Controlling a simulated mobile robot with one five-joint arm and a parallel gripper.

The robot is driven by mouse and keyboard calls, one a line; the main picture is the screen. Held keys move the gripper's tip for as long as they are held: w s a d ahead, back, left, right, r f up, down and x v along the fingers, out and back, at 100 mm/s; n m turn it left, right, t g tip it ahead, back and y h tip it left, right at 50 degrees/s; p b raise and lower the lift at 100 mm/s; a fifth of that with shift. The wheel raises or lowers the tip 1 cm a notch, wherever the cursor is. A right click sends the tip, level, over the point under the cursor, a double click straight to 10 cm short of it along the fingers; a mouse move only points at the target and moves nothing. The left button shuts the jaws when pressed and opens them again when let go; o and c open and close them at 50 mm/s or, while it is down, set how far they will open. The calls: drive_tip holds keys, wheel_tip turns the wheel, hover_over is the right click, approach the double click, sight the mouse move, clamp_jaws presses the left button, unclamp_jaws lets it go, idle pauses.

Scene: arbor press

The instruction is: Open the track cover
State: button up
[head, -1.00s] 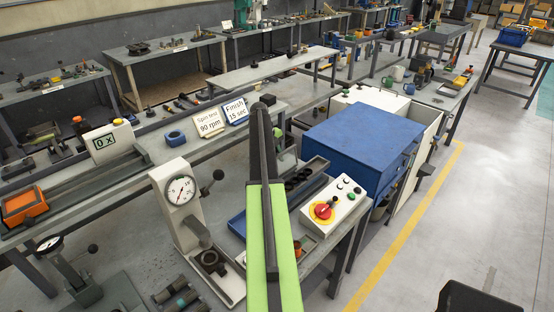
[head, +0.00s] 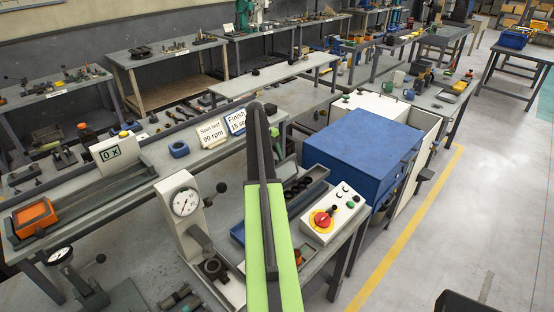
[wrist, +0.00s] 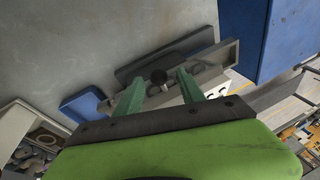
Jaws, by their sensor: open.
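In the wrist view, my gripper (wrist: 160,90) is open, with its two green fingers apart and nothing held. In the head view, the grey channel (head: 318,192) holds several black rings. My green arm hides its left part, and the gripper is not clearly seen there.
A white control box (head: 333,215) with a red knob stands in front of the channel. A white press with a dial (head: 185,203) stands left of my arm, and a blue tray (head: 237,232) lies between. A blue cabinet (head: 362,150) is close on the right.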

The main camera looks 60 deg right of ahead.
drive_tip(key=p+v, duration=0.9)
drive_tip(key=v, duration=0.3)
